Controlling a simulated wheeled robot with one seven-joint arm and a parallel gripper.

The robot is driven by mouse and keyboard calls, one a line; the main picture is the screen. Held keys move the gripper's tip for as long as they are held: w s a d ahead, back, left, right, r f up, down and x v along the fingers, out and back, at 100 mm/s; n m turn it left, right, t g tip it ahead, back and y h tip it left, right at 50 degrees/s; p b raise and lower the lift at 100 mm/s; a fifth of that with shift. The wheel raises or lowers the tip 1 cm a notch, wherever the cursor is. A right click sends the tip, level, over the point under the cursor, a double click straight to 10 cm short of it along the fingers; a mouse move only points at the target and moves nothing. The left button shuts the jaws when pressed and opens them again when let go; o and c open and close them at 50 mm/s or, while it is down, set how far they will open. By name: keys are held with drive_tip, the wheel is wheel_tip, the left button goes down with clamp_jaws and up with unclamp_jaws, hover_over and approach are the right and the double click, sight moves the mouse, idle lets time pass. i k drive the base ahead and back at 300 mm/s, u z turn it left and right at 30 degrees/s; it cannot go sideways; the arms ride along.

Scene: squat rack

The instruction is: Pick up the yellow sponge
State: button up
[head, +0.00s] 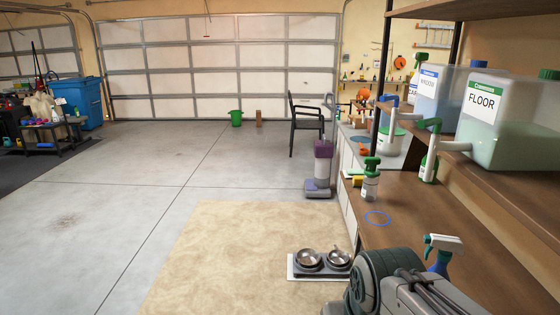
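A small yellow item (357,181) sits near the left edge of the wooden counter, just left of a white spray bottle with a green top (371,180). It is partly hidden and too small for me to be sure it is the sponge. No other yellow sponge shows clearly. My grey arm reaches in at the bottom right, over the near part of the counter. My gripper's fingers do not show.
The wooden counter (420,215) has a blue ring (377,218) on it. A white and blue spray bottle (441,252) stands near my arm. Large jugs (490,110) sit on the shelf above. Pet bowls (322,261) and an upright vacuum (321,168) are on the floor. The left floor is open.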

sight(358, 181)
drive_tip(key=z, duration=0.15)
drive_tip(key=i, duration=2.95)
drive_tip(key=z, duration=0.25)
